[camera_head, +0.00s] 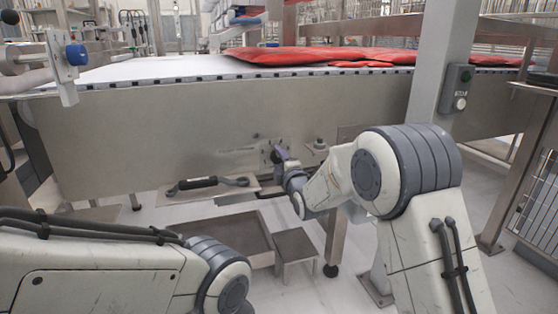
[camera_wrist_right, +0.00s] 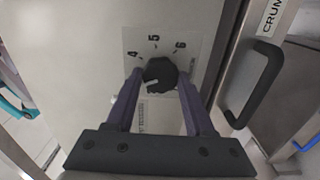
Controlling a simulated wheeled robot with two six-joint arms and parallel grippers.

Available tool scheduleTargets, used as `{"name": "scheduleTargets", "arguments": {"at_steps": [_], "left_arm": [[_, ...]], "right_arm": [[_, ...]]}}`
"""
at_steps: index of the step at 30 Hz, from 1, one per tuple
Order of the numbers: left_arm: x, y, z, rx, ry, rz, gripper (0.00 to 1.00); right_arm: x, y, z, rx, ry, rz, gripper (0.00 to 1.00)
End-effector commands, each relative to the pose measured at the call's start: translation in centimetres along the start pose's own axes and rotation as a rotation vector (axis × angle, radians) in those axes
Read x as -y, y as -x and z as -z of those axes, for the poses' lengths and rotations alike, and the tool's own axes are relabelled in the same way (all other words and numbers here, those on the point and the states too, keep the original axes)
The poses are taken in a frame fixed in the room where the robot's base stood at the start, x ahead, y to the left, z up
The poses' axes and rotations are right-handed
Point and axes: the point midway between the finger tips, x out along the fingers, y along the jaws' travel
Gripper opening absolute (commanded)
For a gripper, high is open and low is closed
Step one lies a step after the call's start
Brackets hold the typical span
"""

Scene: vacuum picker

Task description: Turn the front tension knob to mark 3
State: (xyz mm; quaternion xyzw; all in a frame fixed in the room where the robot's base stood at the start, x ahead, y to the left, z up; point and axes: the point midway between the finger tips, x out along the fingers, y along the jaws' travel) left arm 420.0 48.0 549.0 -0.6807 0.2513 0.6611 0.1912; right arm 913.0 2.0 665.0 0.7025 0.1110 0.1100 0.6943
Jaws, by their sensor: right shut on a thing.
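A black tension knob (camera_wrist_right: 160,72) with a short pale pointer line sits on a pale dial plate (camera_wrist_right: 187,43) in the right wrist view. Marks 4, 5 and 6 show above it. The pale line lies on the knob's lower left. Mark 3 is not visible, and I cannot tell which mark the line meets. My right gripper (camera_wrist_right: 160,82) is shut on the knob, with one purple finger on each side. In the head view my right gripper (camera_head: 280,153) is at the machine's front panel (camera_head: 160,135) and largely hides the knob. My left gripper is out of view.
A black handle (camera_wrist_right: 256,84) stands close to the right of the knob in the wrist view. Red packs (camera_head: 320,55) lie on the white belt (camera_head: 150,70) above. A post with a button box (camera_head: 455,88) stands to the right of the panel.

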Motion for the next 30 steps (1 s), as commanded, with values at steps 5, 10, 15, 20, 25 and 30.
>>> {"name": "scheduleTargets", "arguments": {"at_steps": [5, 10, 15, 20, 25, 30], "left_arm": [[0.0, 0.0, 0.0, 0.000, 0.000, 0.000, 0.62], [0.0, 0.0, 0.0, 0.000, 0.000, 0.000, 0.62], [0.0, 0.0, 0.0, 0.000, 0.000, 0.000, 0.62], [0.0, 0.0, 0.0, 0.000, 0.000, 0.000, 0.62], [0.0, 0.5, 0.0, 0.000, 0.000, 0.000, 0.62], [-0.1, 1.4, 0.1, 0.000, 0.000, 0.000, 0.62]], "right_arm": [[0.2, 0.1, 0.1, -0.001, 0.000, 0.005, 0.00], [0.2, 0.1, 0.1, -0.001, 0.000, 0.005, 0.76], [0.1, 0.0, 0.1, -0.001, -0.001, 0.003, 0.84], [0.1, 0.1, 0.0, -0.001, -0.001, 0.002, 0.84], [-0.1, 1.2, 0.0, 0.000, -0.001, 0.002, 0.84], [-0.2, 4.0, 0.0, 0.000, -0.001, 0.005, 0.84]]}}
